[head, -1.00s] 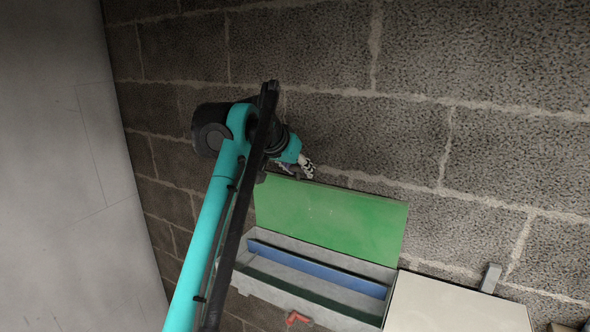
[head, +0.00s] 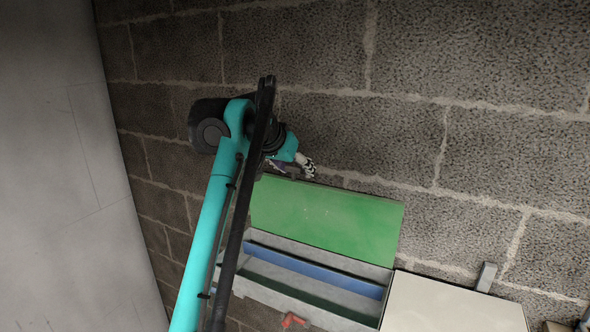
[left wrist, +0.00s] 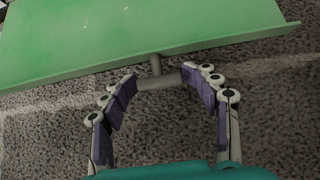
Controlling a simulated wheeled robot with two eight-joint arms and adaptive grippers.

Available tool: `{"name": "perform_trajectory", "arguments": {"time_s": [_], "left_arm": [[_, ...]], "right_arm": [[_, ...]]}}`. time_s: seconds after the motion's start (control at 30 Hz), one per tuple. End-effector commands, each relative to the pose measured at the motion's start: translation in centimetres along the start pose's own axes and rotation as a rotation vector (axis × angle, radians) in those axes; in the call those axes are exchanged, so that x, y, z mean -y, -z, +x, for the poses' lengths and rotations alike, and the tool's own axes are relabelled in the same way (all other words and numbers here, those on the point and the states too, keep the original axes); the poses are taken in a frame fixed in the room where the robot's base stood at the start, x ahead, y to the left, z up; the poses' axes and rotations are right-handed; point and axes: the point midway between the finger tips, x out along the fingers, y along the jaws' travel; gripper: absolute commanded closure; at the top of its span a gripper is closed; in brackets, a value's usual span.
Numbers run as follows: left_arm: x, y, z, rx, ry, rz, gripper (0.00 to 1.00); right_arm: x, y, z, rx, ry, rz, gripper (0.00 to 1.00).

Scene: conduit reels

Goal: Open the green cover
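The green cover (head: 325,215) stands raised along the back edge of a grey box (head: 340,318), so the box is open and its inside shows. My left gripper (head: 298,168) is at the cover's upper left edge in the head view. In the left wrist view the cover (left wrist: 130,30) has a grey T-shaped handle (left wrist: 158,81) on its edge. The fingertips of my left gripper (left wrist: 160,78) lie at both ends of the handle's bar and seem to touch it. My right gripper is not in view.
Inside the box is a blue strip (head: 320,270). A red part (head: 292,321) is on the box's front. A pale box (head: 450,305) stands to the right, with a grey bracket (head: 487,276) on the block wall (head: 480,130) behind it. A plain grey surface (head: 60,170) is at the left.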

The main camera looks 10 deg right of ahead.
Motion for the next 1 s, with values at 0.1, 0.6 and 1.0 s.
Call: {"name": "perform_trajectory", "arguments": {"time_s": [0.1, 0.6, 1.0], "left_arm": [[0.0, 0.0, 0.0, 0.0, 0.0, 0.0, 0.41], [0.0, -0.5, -6.0, -0.001, 0.001, 0.0, 0.41], [0.0, -3.9, -9.1, -0.001, 0.001, -0.001, 0.41]], "right_arm": [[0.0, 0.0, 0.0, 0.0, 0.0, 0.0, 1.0], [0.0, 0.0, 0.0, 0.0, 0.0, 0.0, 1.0], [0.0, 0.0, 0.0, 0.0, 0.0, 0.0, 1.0]]}}
